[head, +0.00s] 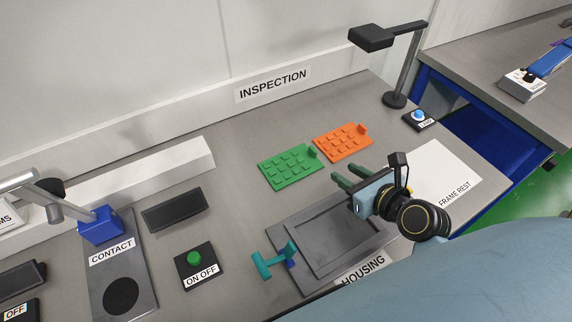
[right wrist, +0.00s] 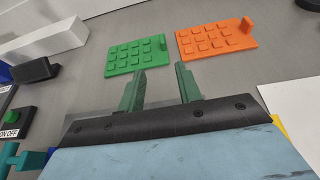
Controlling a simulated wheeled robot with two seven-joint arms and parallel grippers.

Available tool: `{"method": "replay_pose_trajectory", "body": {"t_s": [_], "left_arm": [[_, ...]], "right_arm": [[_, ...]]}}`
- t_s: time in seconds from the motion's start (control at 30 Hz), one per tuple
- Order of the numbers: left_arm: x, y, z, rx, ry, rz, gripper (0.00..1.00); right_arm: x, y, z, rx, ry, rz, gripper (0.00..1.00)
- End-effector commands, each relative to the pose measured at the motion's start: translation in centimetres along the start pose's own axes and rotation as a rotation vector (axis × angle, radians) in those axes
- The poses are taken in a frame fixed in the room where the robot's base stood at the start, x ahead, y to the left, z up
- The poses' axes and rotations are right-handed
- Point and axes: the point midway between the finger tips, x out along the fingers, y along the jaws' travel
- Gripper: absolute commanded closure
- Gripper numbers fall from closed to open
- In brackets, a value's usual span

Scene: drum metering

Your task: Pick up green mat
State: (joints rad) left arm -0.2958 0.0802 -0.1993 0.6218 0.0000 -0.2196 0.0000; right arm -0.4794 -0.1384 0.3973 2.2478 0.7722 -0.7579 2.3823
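The green mat (head: 290,167) lies flat on the grey table below the INSPECTION sign. It has rows of raised pads and a small upright tab at its right end. It also shows in the right wrist view (right wrist: 134,57), ahead of the fingers. My right gripper (head: 342,177) is open and empty, with its two green fingers apart, just to the near right of the mat and not touching it. The fingers also show in the right wrist view (right wrist: 162,82). My left gripper is not in view.
An orange mat (head: 343,143) lies right beside the green one. The dark HOUSING tray (head: 346,241) with a teal handle (head: 268,261) is in front. A lamp (head: 396,100) stands at the back right. An ON OFF button box (head: 196,265) and a CONTACT station (head: 119,276) are on the left.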

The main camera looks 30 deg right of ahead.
Motion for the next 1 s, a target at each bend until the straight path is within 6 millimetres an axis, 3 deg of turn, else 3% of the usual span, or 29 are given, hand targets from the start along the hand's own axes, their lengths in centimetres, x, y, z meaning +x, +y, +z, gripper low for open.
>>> {"method": "replay_pose_trajectory", "body": {"t_s": [0.1,0.4,0.67,1.0], "left_arm": [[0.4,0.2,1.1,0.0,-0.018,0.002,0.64],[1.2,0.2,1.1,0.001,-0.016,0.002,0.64],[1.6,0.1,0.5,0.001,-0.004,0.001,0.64],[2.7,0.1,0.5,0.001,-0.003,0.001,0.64]], "right_arm": [[1.2,0.0,-0.2,0.0,-0.002,0.001,0.65],[6.7,0.0,-0.1,-0.003,-0.003,0.001,0.65],[8.7,-0.1,0.0,-0.004,-0.001,0.001,0.65],[13.2,-0.6,0.3,-0.003,0.0,0.001,0.65]]}}
